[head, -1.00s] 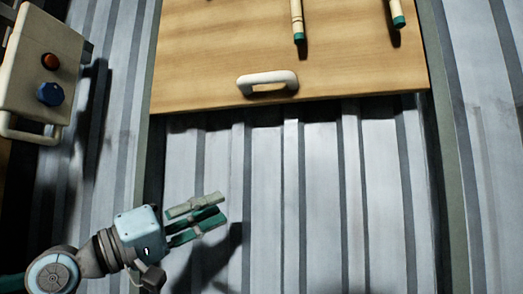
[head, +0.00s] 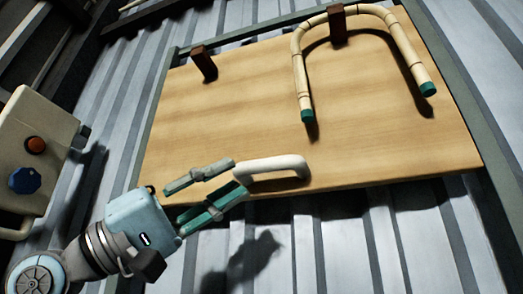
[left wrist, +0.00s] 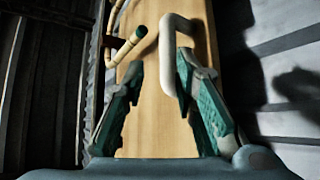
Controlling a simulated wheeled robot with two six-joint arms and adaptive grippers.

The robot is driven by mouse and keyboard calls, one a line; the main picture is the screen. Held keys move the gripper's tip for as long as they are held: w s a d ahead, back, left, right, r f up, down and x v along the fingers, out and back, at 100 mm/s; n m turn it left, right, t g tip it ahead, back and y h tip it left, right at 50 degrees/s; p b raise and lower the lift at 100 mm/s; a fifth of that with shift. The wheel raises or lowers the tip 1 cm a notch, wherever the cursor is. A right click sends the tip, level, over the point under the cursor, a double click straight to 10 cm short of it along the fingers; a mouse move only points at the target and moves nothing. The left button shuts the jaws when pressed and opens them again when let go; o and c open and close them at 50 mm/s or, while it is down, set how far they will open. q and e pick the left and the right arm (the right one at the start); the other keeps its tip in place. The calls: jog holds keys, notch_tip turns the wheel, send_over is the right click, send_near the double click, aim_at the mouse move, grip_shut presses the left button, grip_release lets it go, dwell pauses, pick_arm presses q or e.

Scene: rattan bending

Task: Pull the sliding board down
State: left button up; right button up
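The sliding board (head: 230,110) is a wide light-wood panel in the head view, tilted in the picture. It also shows in the left wrist view (left wrist: 145,130). Its white handle (head: 275,166) sits near the lower edge and also shows in the left wrist view (left wrist: 166,65). My left gripper (head: 240,175) is open, with its fingertips at the handle's left end. In the left wrist view (left wrist: 160,62) the handle lies between the fingers, closer to the right one. I cannot tell whether they touch. My right gripper is not in view.
A bent rattan rod (head: 300,75) with green ends hangs on the board over a brown peg (head: 337,24). Another brown peg (head: 203,64) stands at the upper left. A beige box (head: 35,110) with red and blue knobs is at the left. Corrugated metal lies below the board.

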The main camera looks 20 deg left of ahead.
aim_at(253, 171)
pick_arm(q)
jog(key=p+x, duration=0.1)
jog(key=x, duration=0.2)
jog(key=w+p+x, duration=0.1)
jog(key=x, duration=0.3)
jog(key=shift+f, duration=0.15)
jog(key=shift+d, duration=0.25)
jog(key=shift+a, duration=0.35)
jog(key=shift+c, duration=0.9)
grip_shut()
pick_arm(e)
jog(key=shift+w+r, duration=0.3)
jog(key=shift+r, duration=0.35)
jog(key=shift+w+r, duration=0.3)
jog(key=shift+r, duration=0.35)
